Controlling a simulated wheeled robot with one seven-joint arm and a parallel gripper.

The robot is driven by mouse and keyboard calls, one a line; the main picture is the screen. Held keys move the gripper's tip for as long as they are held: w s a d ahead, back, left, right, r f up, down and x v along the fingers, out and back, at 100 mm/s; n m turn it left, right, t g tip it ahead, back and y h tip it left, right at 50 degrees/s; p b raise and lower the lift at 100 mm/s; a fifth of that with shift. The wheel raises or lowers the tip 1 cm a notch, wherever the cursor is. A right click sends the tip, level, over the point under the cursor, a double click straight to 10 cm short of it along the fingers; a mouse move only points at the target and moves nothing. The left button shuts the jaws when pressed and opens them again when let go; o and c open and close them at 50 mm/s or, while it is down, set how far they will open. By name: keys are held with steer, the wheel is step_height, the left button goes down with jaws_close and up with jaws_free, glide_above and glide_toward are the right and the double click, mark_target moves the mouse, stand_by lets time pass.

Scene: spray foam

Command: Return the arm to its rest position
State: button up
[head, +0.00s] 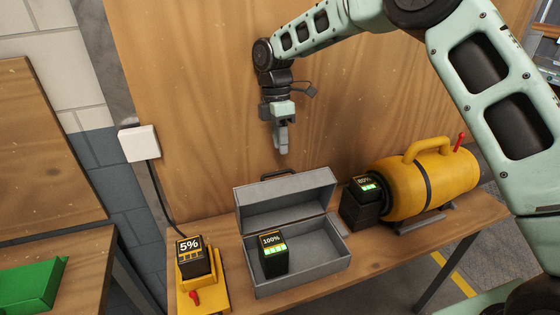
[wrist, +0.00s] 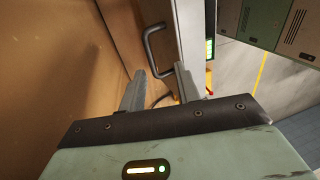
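My gripper (head: 282,148) hangs pointing down in front of the wooden panel, above and behind the open grey toolbox (head: 300,283). In the wrist view its two fingers (wrist: 158,72) are apart with nothing between them, so it is open and empty. The toolbox lid's dark handle (wrist: 156,45) shows beyond the fingertips, and I cannot tell the exact distance. My arm reaches in from the upper right of the head view, bent at the elbow.
A battery marked 100% (head: 272,256) stands in the toolbox. A 5% battery (head: 190,258) sits on a yellow charger (head: 212,291) at left. A yellow machine (head: 425,183) with an 80% battery (head: 366,186) stands at right. A green tray (head: 30,285) lies on the left table.

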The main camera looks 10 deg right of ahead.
steer(key=shift+v, duration=0.85)
steer(key=shift+s, duration=0.2)
steer(key=s+a+m+t+b, duration=0.1)
steer(key=s+a+m+b, duration=0.15)
steer(key=s, duration=0.65)
steer(key=s+a+m+b, duration=0.15)
steer(key=s+a, duration=0.25)
steer(key=s, duration=0.6)
steer(key=s+d+f+m+b, duration=0.1)
steer(key=s+d+f+m, duration=0.1)
steer(key=s, duration=0.7)
steer(key=s+d+f+m+t+b, duration=0.1)
steer(key=s+d+f+m, duration=0.1)
steer(key=s+m, duration=0.3)
steer(key=s+d, duration=0.1)
steer(key=s, duration=0.3)
steer(key=shift+d+y, duration=0.2)
steer(key=shift+y, duration=0.2)
steer(key=shift+s+f, duration=0.1)
